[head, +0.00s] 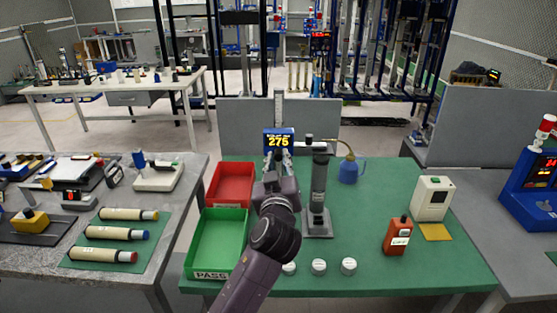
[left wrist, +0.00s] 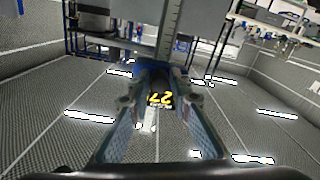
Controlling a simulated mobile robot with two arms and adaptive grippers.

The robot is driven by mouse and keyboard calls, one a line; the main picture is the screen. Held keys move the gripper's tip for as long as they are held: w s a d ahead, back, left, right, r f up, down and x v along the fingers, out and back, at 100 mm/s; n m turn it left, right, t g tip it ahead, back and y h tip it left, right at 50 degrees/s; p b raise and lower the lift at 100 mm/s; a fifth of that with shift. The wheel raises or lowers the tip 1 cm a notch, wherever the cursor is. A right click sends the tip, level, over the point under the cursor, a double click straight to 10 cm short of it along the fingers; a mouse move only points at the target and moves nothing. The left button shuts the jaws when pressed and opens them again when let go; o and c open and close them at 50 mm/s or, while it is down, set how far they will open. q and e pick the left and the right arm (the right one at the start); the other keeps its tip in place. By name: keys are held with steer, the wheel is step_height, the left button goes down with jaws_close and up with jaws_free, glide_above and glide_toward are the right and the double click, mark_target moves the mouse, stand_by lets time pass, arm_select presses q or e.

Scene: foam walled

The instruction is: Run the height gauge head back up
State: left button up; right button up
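The height gauge head (head: 279,138) is a blue block with a lit yellow display reading 275. It sits on an upright grey scale column (head: 278,108) at the back of the green bench. In the left wrist view the head (left wrist: 160,97) appears beyond and between the fingertips, with the column (left wrist: 169,35) rising above it. My left gripper (head: 281,158) is just in front of and below the display. Its fingers (left wrist: 158,102) are spread, with a gap visible inside them; contact with the head cannot be made out. The gauge's base is hidden. My right gripper is not in view.
A grey stand (head: 317,195) with a side arm is close right of my left arm. A blue oil can (head: 350,170) is beyond it. A red tray (head: 232,184) and green PASS tray (head: 218,238) lie left. An orange device (head: 398,236) stands right.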

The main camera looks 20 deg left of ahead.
mark_target(278, 135)
arm_select(q)
jaws_close()
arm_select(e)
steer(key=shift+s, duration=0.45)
arm_select(q)
step_height(278, 135, up, 7)
steer(key=p, duration=0.4)
steer(key=shift+r, duration=0.2)
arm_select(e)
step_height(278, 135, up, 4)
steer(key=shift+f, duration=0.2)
arm_select(q)
steer(key=o, duration=0.6)
jaws_free()
steer(key=shift+c, duration=0.2)
steer(key=shift+f, duration=0.15)
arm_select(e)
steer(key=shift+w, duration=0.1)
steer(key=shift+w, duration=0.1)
